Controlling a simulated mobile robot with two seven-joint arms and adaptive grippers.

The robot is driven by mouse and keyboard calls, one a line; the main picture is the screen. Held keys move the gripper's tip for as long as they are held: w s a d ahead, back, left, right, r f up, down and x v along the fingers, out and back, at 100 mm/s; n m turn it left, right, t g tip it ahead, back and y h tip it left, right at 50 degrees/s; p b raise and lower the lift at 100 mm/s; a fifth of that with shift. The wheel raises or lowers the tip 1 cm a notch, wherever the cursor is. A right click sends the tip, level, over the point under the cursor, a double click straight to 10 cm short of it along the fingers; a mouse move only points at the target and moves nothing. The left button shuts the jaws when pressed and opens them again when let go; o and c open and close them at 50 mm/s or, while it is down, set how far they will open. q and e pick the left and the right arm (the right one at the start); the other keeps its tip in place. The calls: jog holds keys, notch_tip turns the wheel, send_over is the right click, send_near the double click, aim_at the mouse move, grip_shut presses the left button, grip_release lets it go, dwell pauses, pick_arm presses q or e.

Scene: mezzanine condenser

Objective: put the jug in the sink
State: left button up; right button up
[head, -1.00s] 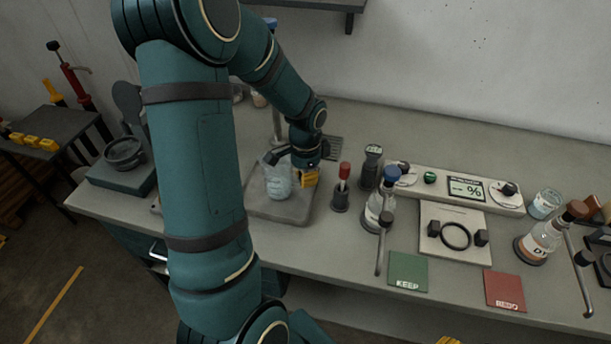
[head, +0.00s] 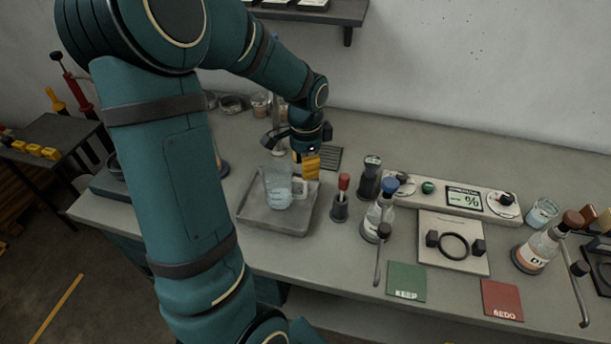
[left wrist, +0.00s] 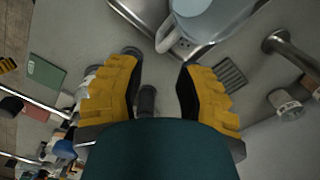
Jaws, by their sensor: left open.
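The jug (head: 279,188), clear with a pale handle, stands upright inside the shallow grey sink (head: 252,217). My left gripper (head: 307,163) is open and empty, just behind the jug's handle side and apart from it as far as I can see. In the left wrist view the open yellow fingers (left wrist: 160,68) have no object held between them. The jug (left wrist: 196,14) and its handle lie beyond the fingertips, with the sink's rim (left wrist: 132,14) beside it.
Right of the sink stand a red-topped holder (head: 341,197), a dark bottle (head: 370,178) and a blue-capped flask (head: 378,214). A tap (left wrist: 284,46) and a dark drain grid (head: 328,157) are behind. Green (head: 406,281) and red (head: 502,299) cards lie at the front.

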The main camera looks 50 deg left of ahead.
pick_arm(q)
jog(key=shift+r, duration=1.95)
